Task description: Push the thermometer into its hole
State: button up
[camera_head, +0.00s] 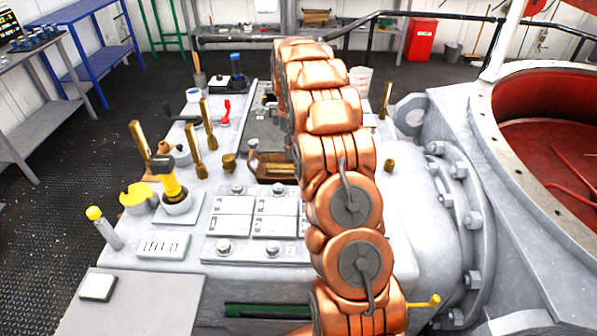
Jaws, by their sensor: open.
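I cannot tell for sure which thing is the thermometer. Several slim brass pieces stand upright or tilted on the grey deck: one at the left (140,141), one beside the yellow tool (194,152), one behind that (209,124) and one right of my arm (387,99). A grey rod with a yellow cap (104,229) leans at the front left. Its hole cannot be picked out. My copper arm rises through the middle and hides part of the deck. My gripper is not visible; the arm bends away at the top.
A slotted block (163,246) and a bolted panel (255,249) lie at the front. A brass-coloured tray (272,167) is beside my arm. A large flanged housing (455,185) blocks the right.

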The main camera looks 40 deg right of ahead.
jog(key=shift+n, duration=0.4)
jog(key=d+f, duration=0.1)
jog(key=w+d+f, duration=0.1)
jog(key=d+f, duration=0.1)
jog(key=shift+w+d+f, duration=0.15)
jog(key=shift+w+d, duration=0.15)
jog(key=shift+d+f, duration=0.25)
jog(key=shift+f, duration=0.25)
notch_tip(320, 180, down, 2)
jog(key=shift+f, duration=0.1)
jog(key=shift+s+a+f+p, duration=0.1)
jog(key=shift+s+f+p, duration=0.15)
jog(key=shift+f+p, duration=0.9)
jog(key=shift+f, duration=1.45)
jog(key=shift+s, duration=0.1)
grip_shut()
